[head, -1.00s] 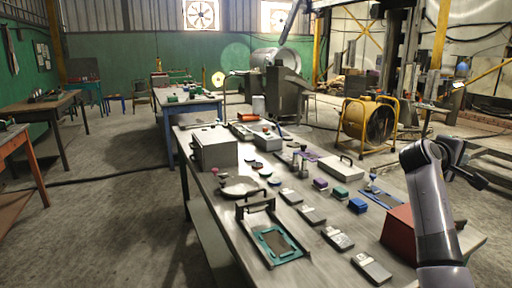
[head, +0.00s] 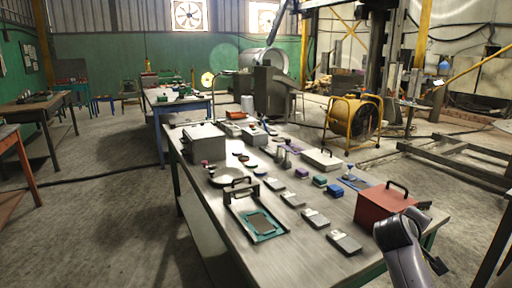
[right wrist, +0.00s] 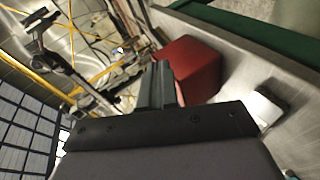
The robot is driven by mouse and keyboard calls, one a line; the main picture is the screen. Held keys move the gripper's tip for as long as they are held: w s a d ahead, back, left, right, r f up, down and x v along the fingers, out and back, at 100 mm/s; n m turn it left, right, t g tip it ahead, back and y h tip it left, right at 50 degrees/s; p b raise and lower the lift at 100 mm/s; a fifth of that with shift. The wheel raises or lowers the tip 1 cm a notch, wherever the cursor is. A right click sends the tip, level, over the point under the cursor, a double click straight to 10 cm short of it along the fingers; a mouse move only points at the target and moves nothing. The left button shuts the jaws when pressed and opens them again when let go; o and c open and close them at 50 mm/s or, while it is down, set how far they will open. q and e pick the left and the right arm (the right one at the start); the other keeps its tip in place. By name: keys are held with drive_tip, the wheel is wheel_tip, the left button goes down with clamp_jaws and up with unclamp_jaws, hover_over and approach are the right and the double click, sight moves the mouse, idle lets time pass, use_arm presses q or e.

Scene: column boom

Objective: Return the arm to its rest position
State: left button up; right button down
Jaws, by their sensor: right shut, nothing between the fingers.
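My right arm comes in at the lower right of the head view, beside the front right corner of the table (head: 290,245). My right gripper is hidden or cut off there. In the right wrist view my right gripper (right wrist: 162,72) has its fingers together with nothing between them. A red box (head: 385,205) with a dark handle stands on the table just beyond my right arm. It also shows in the right wrist view (right wrist: 196,66), behind and right of the fingers. My left gripper is in neither view.
The table bears a teal-framed tray (head: 262,226), several small grey devices, a blue block (head: 335,190) and a grey box (head: 205,143). A yellow-framed fan (head: 353,122) stands behind. A metal frame (head: 460,160) is at the right. The floor left of the table is clear.

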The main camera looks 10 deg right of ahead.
drive_tip(key=s+a+f+y, duration=0.6)
drive_tip(key=s+a+f, duration=0.6)
drive_tip(key=s+f, duration=0.15)
drive_tip(key=s+a+f+m+g+y, duration=0.1)
drive_tip(key=s+a+f+g+y, duration=0.15)
drive_tip(key=s+a, duration=0.45)
drive_tip(key=s+a+f+g+y, duration=0.1)
drive_tip(key=s+a+y, duration=0.2)
drive_tip(key=s+a, duration=0.45)
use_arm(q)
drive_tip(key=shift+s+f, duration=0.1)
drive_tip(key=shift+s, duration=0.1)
use_arm(e)
drive_tip(key=w+f+t+y, duration=0.1)
drive_tip(key=w+f+t, duration=0.1)
drive_tip(key=f+t, duration=0.1)
drive_tip(key=w+a+f+t+y, duration=0.1)
drive_tip(key=w+f+t, duration=0.1)
drive_tip(key=f+t, duration=0.2)
drive_tip(key=shift+w+a+f, duration=0.15)
drive_tip(key=shift+w+f, duration=0.15)
drive_tip(key=shift+f, duration=0.85)
